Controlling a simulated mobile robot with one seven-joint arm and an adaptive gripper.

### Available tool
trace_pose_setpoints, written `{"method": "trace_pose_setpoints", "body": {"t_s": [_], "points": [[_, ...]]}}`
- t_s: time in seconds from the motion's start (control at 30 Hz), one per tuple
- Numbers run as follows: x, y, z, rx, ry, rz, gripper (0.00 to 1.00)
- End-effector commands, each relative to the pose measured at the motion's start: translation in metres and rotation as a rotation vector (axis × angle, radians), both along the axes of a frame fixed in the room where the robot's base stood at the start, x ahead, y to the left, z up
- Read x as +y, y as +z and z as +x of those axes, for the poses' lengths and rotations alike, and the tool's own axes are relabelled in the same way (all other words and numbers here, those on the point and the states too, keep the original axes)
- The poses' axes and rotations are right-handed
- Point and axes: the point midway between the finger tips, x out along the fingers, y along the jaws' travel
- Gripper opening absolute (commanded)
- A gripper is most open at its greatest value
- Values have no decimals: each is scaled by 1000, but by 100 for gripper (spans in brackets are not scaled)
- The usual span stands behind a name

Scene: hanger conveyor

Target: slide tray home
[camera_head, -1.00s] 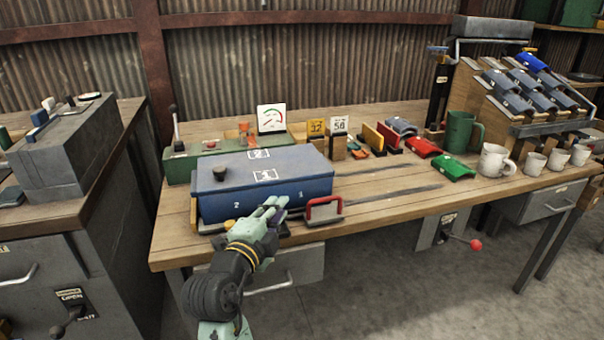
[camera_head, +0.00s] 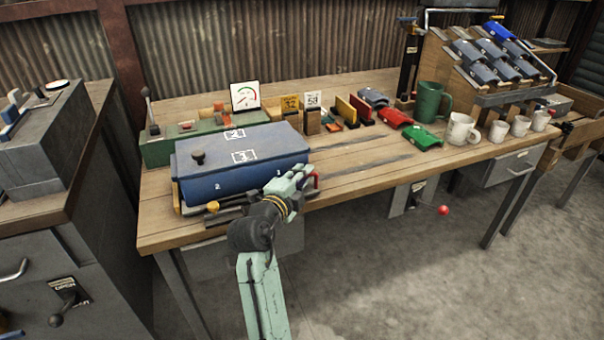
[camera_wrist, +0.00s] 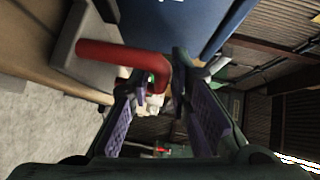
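The red handle (camera_head: 316,181) stands at the bench's front edge, just right of the blue box (camera_head: 235,182). My gripper mostly hides it in the head view. In the wrist view the handle (camera_wrist: 115,56) is a red bar on a grey block, large at the upper left. My gripper (camera_head: 301,176) is right at the handle. In the wrist view its two purple-padded fingers (camera_wrist: 165,85) stand apart, and the bent end of the red bar shows close to their tips. I cannot tell whether they touch. Which part is the tray is not clear.
The blue box has a dark knob and number labels on top. A green unit with a dial gauge (camera_head: 245,97) stands behind it. Green and white mugs (camera_head: 461,129) stand to the right. A red-knobbed lever (camera_head: 442,209) sticks out below.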

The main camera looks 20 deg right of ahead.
Motion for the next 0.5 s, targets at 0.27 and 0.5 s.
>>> {"method": "trace_pose_setpoints", "body": {"t_s": [0.27,0.5], "points": [[-1,0,1,0,1,0,18],[-1,0,1,1,0,-1,3]]}}
